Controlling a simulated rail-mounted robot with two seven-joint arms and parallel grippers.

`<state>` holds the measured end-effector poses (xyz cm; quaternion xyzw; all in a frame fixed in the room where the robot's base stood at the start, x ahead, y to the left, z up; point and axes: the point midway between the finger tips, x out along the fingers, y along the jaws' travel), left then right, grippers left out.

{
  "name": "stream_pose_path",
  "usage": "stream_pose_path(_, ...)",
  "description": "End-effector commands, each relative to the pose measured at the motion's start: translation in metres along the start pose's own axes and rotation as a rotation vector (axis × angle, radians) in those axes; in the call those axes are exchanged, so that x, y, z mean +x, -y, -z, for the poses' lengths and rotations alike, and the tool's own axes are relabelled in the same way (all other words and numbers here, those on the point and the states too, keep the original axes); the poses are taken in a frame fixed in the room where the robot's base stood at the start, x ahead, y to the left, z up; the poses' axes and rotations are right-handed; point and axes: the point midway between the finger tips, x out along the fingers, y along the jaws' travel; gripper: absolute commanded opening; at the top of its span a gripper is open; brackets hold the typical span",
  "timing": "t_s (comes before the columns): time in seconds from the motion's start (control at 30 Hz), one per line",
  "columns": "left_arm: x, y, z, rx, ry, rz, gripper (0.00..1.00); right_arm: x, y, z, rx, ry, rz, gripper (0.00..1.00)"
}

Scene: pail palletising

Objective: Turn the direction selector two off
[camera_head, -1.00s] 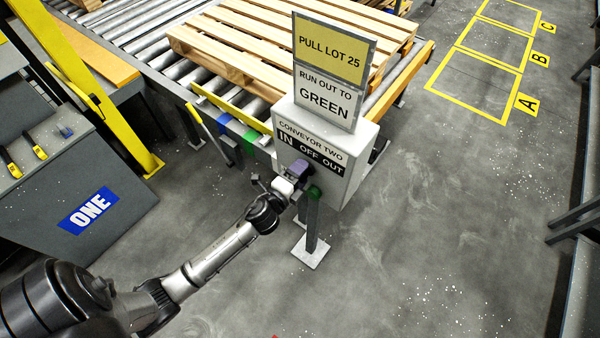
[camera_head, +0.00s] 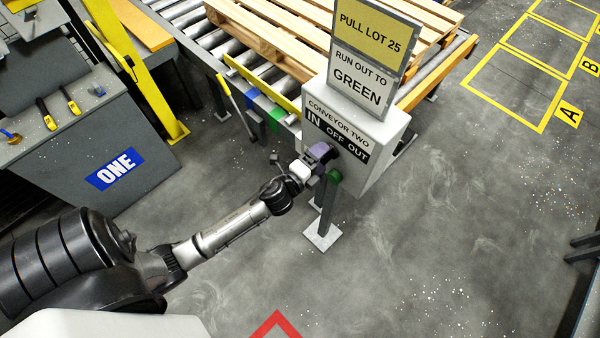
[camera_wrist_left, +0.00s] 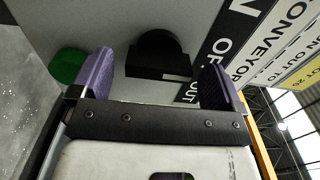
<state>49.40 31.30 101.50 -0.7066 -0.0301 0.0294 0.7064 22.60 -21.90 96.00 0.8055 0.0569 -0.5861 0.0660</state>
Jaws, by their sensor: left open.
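The conveyor two control box (camera_head: 378,134) is light grey and carries a label reading IN, OFF, OUT. Its selector is a black knob (camera_wrist_left: 158,52) on the box face, seen in the left wrist view. Which position the knob points to I cannot tell. My left gripper (camera_head: 322,153) is at the box front, below the label. In the left wrist view its purple fingers (camera_wrist_left: 157,66) are open, one on each side of the knob, with gaps to both. How deep they reach around it is unclear. My right gripper is not in view.
A green button (camera_head: 334,176) sits just below the gripper and shows left of the fingers in the wrist view. Signs (camera_head: 362,82) stand on top of the box. A roller conveyor with a wooden pallet (camera_head: 282,42) lies behind. Console ONE (camera_head: 75,150) stands left; floor is open right.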

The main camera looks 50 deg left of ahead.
Motion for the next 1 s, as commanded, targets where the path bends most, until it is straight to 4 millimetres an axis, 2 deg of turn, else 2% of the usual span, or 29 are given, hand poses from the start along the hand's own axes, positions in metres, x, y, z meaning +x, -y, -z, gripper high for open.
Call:
stream_pose_path(0.3, -0.065, -0.002, 0.0, -0.001, 0.0, -0.003, 0.94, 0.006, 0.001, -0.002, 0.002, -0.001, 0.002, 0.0)
stream_pose_path(0.5, -0.097, -0.001, 0.0, -0.001, 0.0, -0.002, 0.94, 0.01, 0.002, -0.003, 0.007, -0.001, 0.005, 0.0)
stream_pose_path(0.7, -0.115, -0.001, 0.0, 0.0, 0.001, -0.001, 0.94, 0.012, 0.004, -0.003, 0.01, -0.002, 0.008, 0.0)
stream_pose_path(1.0, -0.121, 0.0, 0.0, 0.001, 0.0, 0.0, 0.94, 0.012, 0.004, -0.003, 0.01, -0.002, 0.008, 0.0)
